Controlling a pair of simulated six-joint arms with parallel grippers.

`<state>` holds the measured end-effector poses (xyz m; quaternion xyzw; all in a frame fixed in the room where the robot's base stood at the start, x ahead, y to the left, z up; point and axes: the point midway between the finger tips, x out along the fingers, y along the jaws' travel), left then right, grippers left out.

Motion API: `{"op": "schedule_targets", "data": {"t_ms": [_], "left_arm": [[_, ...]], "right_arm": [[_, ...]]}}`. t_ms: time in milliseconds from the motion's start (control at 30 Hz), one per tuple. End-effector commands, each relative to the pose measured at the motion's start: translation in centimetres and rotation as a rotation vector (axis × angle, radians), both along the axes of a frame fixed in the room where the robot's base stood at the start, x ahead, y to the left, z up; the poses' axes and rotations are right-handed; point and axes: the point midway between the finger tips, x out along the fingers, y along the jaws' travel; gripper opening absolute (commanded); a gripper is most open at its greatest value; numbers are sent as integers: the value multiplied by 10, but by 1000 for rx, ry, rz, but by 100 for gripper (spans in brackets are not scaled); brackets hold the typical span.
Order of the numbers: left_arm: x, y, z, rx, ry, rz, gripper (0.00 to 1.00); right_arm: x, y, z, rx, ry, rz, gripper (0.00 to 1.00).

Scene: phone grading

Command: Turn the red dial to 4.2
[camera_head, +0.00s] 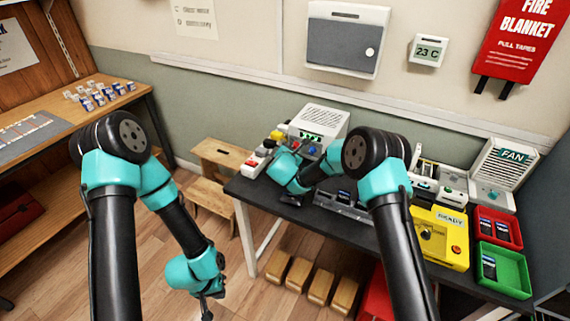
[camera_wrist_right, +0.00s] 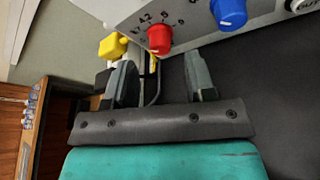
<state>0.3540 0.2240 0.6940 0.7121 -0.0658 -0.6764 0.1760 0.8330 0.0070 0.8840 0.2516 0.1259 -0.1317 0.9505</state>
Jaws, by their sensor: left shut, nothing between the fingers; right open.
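The red dial (camera_wrist_right: 160,39) sits on the front panel of a pale box (camera_wrist_right: 110,8), with small scale marks around it. I cannot read its pointer or setting. A blue dial (camera_wrist_right: 229,13) is to its right. The pale box also shows in the head view (camera_head: 322,119), with a green display. My right gripper (camera_wrist_right: 161,72) is open and empty, its fingers directed at the panel; the red dial shows just beyond and between the fingertips, apparently untouched. My left gripper (camera_head: 207,309) is shut and empty, low over the floor, far from the box.
The dark table (camera_head: 258,190) also bears a yellow READY box (camera_head: 440,237), a red tray (camera_head: 516,232), a green tray (camera_head: 520,270) and a fan unit (camera_head: 497,170). A yellow knob-like part (camera_wrist_right: 112,46) lies left of the red dial. A wooden step stool (camera_head: 215,155) stands left of the table.

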Motion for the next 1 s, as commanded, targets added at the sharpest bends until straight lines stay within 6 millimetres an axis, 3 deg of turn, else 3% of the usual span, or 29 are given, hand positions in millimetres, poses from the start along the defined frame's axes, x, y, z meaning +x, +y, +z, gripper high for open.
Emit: {"op": "schedule_targets", "data": {"t_ms": [700, 1000], "left_arm": [[0, 0, 0, 0, 0, 0, 0], [0, 0, 0, 0, 0, 0, 0]], "right_arm": [[-118, 24, 39, -1, 1, 1, 50], [-134, 27, 44, 0, -1, 0, 50]]}}
